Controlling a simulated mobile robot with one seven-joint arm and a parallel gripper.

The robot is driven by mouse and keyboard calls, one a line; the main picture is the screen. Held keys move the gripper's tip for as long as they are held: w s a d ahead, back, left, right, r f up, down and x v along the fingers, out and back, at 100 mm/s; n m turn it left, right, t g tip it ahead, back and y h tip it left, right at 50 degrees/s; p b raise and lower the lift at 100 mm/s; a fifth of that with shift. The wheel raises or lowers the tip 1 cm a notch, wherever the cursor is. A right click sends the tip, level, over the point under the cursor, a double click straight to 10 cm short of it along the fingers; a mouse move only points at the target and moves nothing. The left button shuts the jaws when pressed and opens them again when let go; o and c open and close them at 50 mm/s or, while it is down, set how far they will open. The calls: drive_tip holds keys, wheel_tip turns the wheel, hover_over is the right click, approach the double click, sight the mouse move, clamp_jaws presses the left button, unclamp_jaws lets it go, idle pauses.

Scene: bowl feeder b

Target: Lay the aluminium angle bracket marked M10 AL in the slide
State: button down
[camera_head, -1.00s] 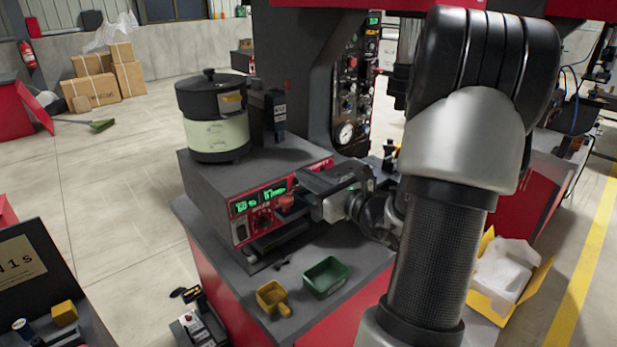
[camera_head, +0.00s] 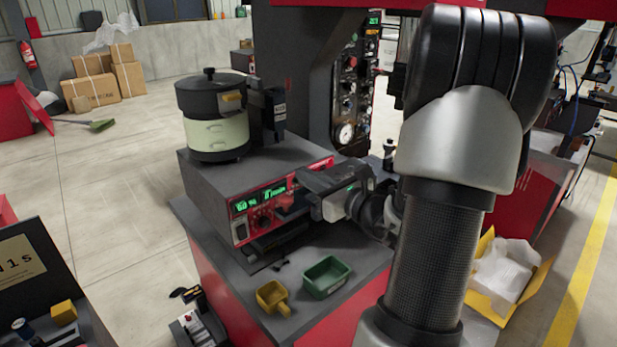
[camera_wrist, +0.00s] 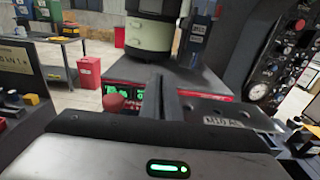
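The aluminium angle bracket marked M10 AL (camera_wrist: 222,121) is a grey plate with a hole and an upright leg, at the right centre of the wrist view. My gripper (camera_wrist: 160,108) appears shut on the upright leg, with the marked leg facing up to the right. In the head view my gripper (camera_head: 318,182) is in front of the red control panel, above the bench; the fingertips are too small there to make out. I cannot clearly make out the slide; a dark ledge (camera_head: 268,246) lies under the panel, partly shadowed.
A yellow scoop (camera_head: 271,296) and a green tray (camera_head: 326,277) lie on the bench front. A gauge panel stands behind.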

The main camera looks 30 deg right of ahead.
drive_tip(key=shift+f+b, duration=1.65)
drive_tip(key=shift+f, duration=0.05)
idle(0.4)
drive_tip(key=c, duration=1.9)
unclamp_jaws()
drive_tip(key=shift+s, duration=0.15)
drive_tip(key=s, duration=0.5)
drive_tip(key=s+d, duration=0.1)
drive_tip(key=s, duration=0.5)
drive_tip(key=s+d+r, duration=0.1)
drive_tip(key=s, duration=0.5)
drive_tip(key=shift+d, duration=0.2)
